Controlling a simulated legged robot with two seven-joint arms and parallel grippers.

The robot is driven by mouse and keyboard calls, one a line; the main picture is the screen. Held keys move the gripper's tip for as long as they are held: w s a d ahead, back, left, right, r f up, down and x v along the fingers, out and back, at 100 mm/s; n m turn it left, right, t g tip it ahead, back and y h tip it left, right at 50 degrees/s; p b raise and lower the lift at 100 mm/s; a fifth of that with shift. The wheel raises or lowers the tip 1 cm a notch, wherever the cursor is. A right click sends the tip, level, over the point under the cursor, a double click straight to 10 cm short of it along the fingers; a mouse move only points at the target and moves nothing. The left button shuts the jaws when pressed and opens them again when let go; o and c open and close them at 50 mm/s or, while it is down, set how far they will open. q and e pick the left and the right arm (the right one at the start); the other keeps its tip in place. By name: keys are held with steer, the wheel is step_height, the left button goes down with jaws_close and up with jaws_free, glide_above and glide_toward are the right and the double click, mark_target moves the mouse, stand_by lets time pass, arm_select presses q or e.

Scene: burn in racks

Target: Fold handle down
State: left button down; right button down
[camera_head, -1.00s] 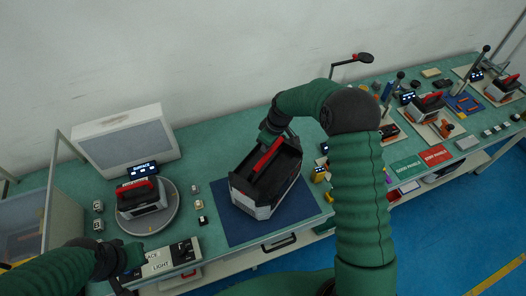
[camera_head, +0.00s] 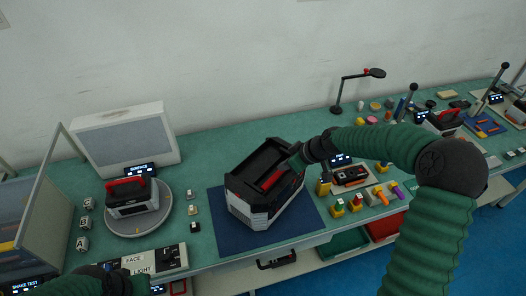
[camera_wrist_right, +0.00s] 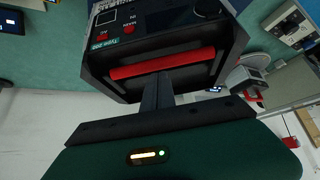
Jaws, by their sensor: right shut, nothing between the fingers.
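A dark grey and black device (camera_head: 243,200) with a light grey lower edge stands on the blue mat (camera_head: 229,239) in the head view. Its red handle (camera_head: 271,179) sits low in the top recess, close to the body. In the right wrist view the red handle (camera_wrist_right: 163,64) lies across the recess beside the control panel (camera_wrist_right: 150,22). My right gripper (camera_head: 296,162) is at the device's right side; its shut fingers (camera_wrist_right: 157,88) are empty and reach the handle's edge. Contact is unclear. My left gripper (camera_head: 138,284) is low at the left; its jaws are unclear.
A smaller device with a red handle (camera_head: 126,184) stands on a round turntable (camera_head: 150,226) at the left. A switch box (camera_head: 168,258) is near the front edge. Coloured connectors (camera_head: 356,202) and a black-red unit (camera_head: 350,176) stand to the right. A lamp (camera_head: 374,73) rises behind.

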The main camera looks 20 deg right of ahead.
mark_target(287, 181)
steer(key=shift+s+f+b, duration=0.25)
steer(key=shift+f+b, duration=0.3)
steer(key=shift+f, duration=0.45)
steer(key=shift+s+d+f+b, duration=0.25)
steer(key=shift+s+f+b, duration=0.1)
steer(key=shift+f, duration=0.15)
steer(key=shift+s+f, duration=0.1)
